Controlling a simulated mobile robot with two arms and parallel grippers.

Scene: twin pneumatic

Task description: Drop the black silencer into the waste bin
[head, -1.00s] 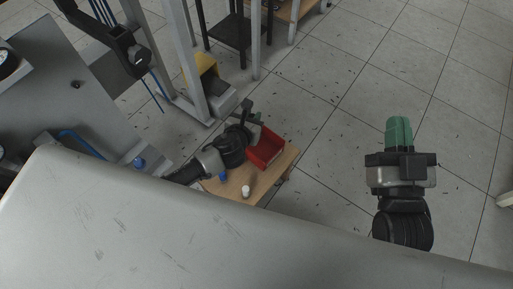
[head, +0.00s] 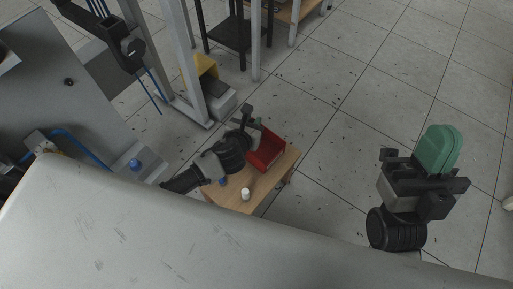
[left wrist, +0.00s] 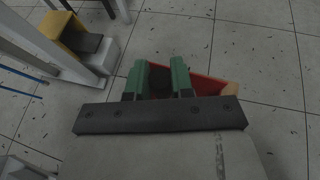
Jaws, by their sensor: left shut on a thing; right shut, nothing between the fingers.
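My left gripper (head: 254,123) is at the far left side of a red open bin (head: 279,157), above a small wooden table. In the left wrist view its green fingers (left wrist: 157,76) are shut on a dark piece, the black silencer (left wrist: 159,82); the red bin (left wrist: 207,86) shows behind and to the right of them. In the head view the silencer is hard to tell from the dark gripper. My right gripper (head: 438,148) is shut and empty, over bare floor at the right. I cannot tell for certain that the red bin is the waste bin.
The small wooden table (head: 243,206) also bears a white cylinder (head: 245,194) and a blue item (head: 222,181). A metal frame post (head: 181,70) and a yellow-and-grey unit (head: 207,67) stand to the left. The floor right of the table is clear.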

